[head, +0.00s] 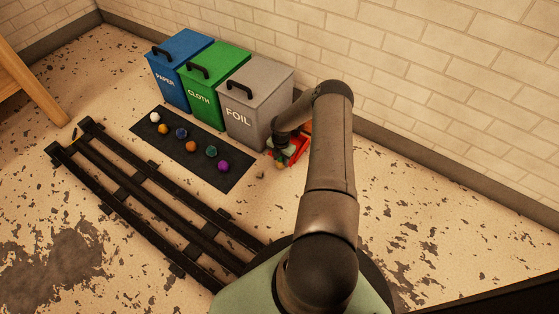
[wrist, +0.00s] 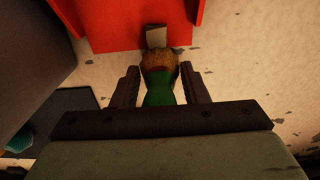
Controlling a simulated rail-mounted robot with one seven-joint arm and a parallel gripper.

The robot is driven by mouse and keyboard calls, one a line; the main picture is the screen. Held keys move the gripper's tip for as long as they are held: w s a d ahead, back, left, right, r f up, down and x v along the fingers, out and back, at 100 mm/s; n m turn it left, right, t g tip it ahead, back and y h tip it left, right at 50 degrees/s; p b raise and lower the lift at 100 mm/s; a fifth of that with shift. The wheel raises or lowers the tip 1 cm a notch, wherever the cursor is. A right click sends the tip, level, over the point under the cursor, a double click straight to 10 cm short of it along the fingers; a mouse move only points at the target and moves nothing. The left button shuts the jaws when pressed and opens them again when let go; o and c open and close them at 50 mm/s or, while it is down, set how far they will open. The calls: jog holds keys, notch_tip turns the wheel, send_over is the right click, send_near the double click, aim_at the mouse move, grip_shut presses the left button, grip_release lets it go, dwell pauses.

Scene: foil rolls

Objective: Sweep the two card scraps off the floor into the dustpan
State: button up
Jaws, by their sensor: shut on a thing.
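My gripper (wrist: 158,76) is shut on a hand brush with a green handle (wrist: 160,95) and brown bristles (wrist: 159,62). The bristles point toward the red dustpan (wrist: 110,25), which fills the top of the wrist view. One small grey-beige card scrap (wrist: 156,36) shows just beyond the bristles, against the red of the pan. I cannot tell whether it lies flat in the pan. I cannot make out a second scrap in either view. In the head view the dustpan (head: 301,147) is beside the foil bin, partly hidden by my arm, and the bristles (head: 281,165) are at its near side.
The grey FOIL bin (head: 255,103) stands close left of the dustpan, with green CLOTH (head: 217,88) and blue PAPER (head: 180,70) bins beyond. A dark mat (head: 190,163) with several coloured balls lies before them. The brick wall is behind. Floor to the right is open.

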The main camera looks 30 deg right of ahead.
jog(key=shift+w+d+r, duration=0.1)
jog(key=shift+w+d, duration=0.15)
jog(key=shift+d, duration=0.4)
jog(key=shift+w+d+r, duration=0.1)
jog(key=shift+w+d, duration=0.15)
jog(key=shift+d, duration=0.35)
jog(key=shift+r, duration=0.15)
notch_tip(320, 180, up, 7)
jog(key=p, duration=0.3)
dwell(0.3)
